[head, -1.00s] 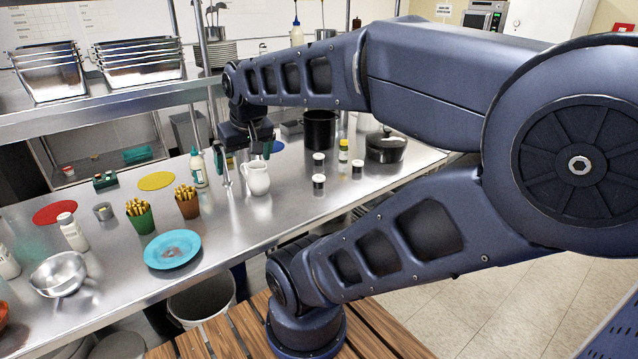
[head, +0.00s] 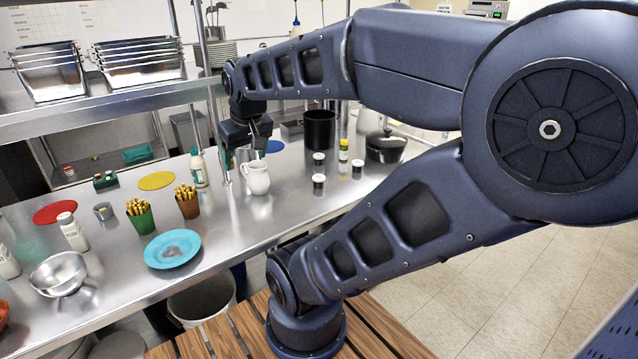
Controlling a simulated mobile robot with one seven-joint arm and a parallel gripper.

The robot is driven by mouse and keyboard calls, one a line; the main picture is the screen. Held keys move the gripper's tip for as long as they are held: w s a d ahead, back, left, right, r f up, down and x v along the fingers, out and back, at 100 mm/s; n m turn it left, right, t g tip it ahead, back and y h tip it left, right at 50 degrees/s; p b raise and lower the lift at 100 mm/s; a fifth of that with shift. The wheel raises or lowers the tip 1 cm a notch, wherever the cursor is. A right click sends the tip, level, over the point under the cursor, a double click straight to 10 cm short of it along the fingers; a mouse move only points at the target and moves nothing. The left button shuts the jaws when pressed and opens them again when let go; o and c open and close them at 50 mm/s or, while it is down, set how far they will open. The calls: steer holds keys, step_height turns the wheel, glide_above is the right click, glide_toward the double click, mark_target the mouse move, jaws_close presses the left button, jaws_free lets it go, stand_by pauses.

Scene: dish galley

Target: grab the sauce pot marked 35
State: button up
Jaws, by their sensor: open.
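Three small dark pots with pale tops stand on the steel counter: a back one (head: 319,158), a front one (head: 319,182) and a right one (head: 357,167). They look like the sauce pots, but no number can be read, so I cannot tell which is marked 35. My gripper (head: 243,162) points down over the counter, left of these pots and just behind the white pitcher (head: 257,180). It is open and holds nothing that I can see. The pitcher hides part of the space below it.
A yellow-labelled bottle (head: 343,151), a tall black pot (head: 319,129) and a lidded dark pan (head: 385,147) stand near the small pots. A white bottle (head: 198,168) is left of my gripper. A blue plate (head: 172,249) lies at the front. Bare counter lies right of the pitcher.

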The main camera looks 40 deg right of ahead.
steer(key=w+d+f+n+g+h, duration=0.15)
steer(key=w+d+n, duration=0.25)
steer(key=w+d, duration=0.4)
steer(key=n+g+h, duration=0.3)
steer(key=n, duration=0.9)
glide_above(318, 177)
steer(key=a, duration=0.3)
step_height(318, 177, down, 21)
steer(key=x, duration=0.4)
steer(key=shift+w+f, duration=0.1)
steer(key=shift+w, duration=0.05)
steer(key=shift+s+a+x, duration=0.1)
steer(key=shift+a+x, duration=0.05)
steer(key=shift+x, duration=1.2)
steer(key=shift+s+a+x, duration=0.1)
steer(key=shift+a+x, duration=0.05)
steer(key=shift+x, duration=1.2)
steer(key=shift+f, duration=0.15)
steer(key=shift+c, duration=0.2)
steer(key=c, duration=1)
